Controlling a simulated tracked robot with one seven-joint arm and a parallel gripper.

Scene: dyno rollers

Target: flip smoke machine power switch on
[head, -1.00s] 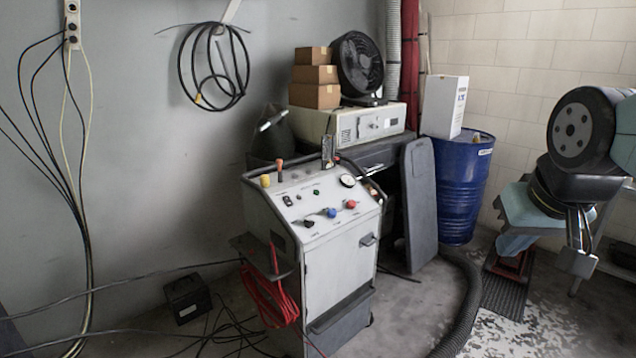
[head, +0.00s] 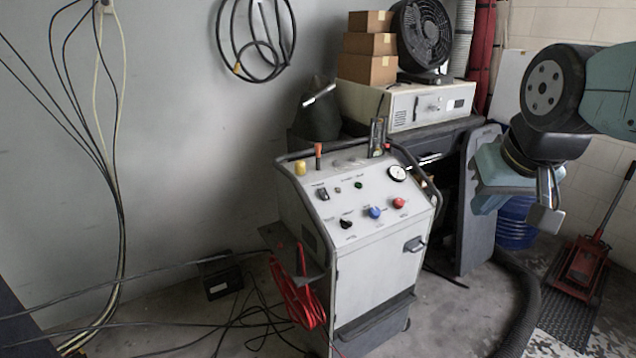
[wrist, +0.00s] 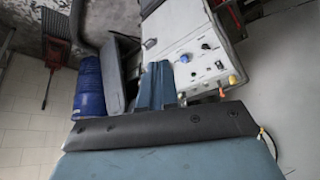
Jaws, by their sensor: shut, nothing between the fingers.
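The smoke machine (head: 375,270) is a white upright cabinet on the floor, with a sloping control panel on top. The panel holds a black switch (head: 322,194) at its upper left, a black knob (head: 346,224), a blue knob (head: 375,212), a red knob (head: 399,202) and a round gauge (head: 397,173). The switch's position is too small to tell. My gripper (head: 490,203) is in the air right of the machine, apart from it. In the wrist view, my gripper's blue fingers (wrist: 157,84) are together and empty, with the panel (wrist: 197,62) beyond and to the right.
A red cable coil (head: 296,295) hangs on the machine's left side. Black cables (head: 235,325) and a small black box (head: 220,277) lie on the floor. A thick hose (head: 518,300), blue drum (head: 515,228) and red floor jack (head: 585,265) are at right. A bench with boxes stands behind.

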